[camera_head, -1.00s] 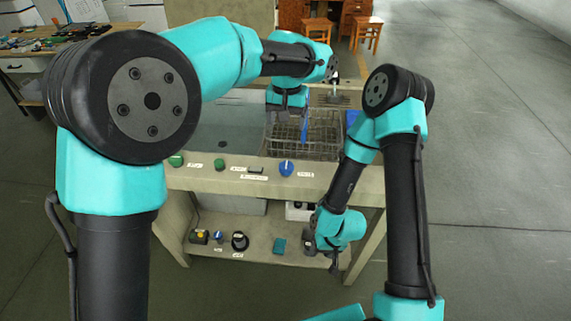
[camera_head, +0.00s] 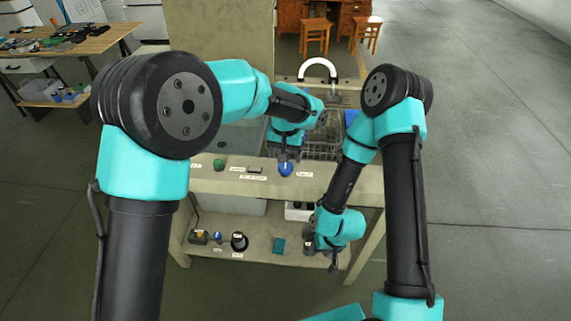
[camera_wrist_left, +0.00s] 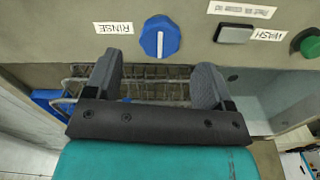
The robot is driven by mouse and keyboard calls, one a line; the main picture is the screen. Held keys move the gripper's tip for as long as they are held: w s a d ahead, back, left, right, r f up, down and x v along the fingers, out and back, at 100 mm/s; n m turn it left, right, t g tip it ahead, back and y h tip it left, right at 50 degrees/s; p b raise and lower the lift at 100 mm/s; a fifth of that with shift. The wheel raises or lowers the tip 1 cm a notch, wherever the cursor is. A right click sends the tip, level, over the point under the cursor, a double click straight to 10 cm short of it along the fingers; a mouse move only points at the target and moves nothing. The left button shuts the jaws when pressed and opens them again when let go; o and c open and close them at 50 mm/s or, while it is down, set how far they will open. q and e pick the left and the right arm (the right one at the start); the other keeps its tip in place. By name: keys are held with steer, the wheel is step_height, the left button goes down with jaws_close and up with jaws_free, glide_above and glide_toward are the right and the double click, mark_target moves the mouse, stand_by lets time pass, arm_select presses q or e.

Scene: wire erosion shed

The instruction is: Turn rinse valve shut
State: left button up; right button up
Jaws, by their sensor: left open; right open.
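The rinse valve is a blue round knob (camera_head: 286,169) on the front panel of the rinse bench, beside a small label. In the left wrist view the blue knob (camera_wrist_left: 160,37) has a white line across its face, pointing roughly up and down the picture, with an upside-down RINSE label (camera_wrist_left: 113,28) beside it. My left gripper (camera_wrist_left: 157,78) is open and empty, its two fingers apart and pointing toward the knob without visibly touching it. In the head view the left gripper (camera_head: 284,157) is just above the knob. My right gripper (camera_head: 333,262) hangs low by the lower shelf.
A green knob (camera_head: 219,163) and a grey WASH switch (camera_wrist_left: 235,34) share the panel. A wire basket (camera_head: 322,149) sits in the bench behind my left gripper, with a curved white spout (camera_head: 318,63) farther back. The lower shelf holds a black knob (camera_head: 239,241) and a teal block (camera_head: 279,246).

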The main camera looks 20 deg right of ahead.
mark_target(286, 166)
arm_select(q)
step_height(286, 166, down, 5)
steer(key=shift+f, duration=0.1)
steer(key=shift+c, duration=0.4)
steer(key=c, duration=0.8)
steer(key=shift+c, duration=0.2)
